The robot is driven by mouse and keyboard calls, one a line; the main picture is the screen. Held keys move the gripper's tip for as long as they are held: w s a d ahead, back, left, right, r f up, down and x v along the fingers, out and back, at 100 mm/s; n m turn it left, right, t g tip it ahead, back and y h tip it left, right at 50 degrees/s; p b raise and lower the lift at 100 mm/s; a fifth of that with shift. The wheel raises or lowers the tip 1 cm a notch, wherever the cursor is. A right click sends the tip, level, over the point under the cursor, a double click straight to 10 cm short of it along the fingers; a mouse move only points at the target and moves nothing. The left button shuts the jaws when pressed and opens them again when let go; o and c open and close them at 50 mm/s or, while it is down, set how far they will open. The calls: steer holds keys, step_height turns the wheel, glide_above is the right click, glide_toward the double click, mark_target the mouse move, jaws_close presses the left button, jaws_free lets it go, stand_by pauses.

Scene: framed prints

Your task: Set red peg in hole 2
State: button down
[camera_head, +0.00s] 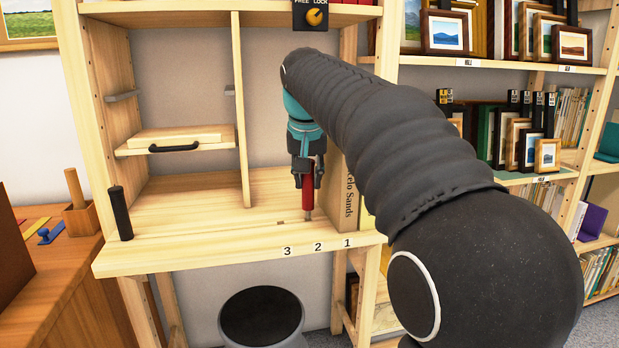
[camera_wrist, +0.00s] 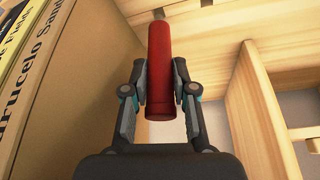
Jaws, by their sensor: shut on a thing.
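The red peg (camera_head: 308,193) is held upright in my gripper (camera_head: 307,178), with its grey tip pointing down at the desk board (camera_head: 190,235). In the wrist view the red peg (camera_wrist: 160,65) sits between the two fingers of my gripper (camera_wrist: 160,82), which are shut on it. The tip is at or just above the board, behind the number labels 3, 2 and 1. It is roughly in line with label 2 (camera_head: 318,247). A small dark mark, perhaps a hole, shows on the board behind label 3 (camera_head: 287,252). Hole 2 itself cannot be made out.
A thick tan book (camera_head: 345,200) stands close to the right of the peg; it also shows in the wrist view (camera_wrist: 85,75). An upright divider (camera_head: 241,120) is to the left. A black cylinder (camera_head: 120,213) stands at the board's left end. The board's left part is clear.

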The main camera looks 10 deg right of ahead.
steer(key=shift+f+b, duration=0.5)
steer(key=shift+f, duration=0.45)
steer(key=shift+f, duration=0.1)
steer(key=c, duration=0.8)
jaws_free()
steer(key=shift+c, duration=0.2)
steer(key=v, duration=1.2)
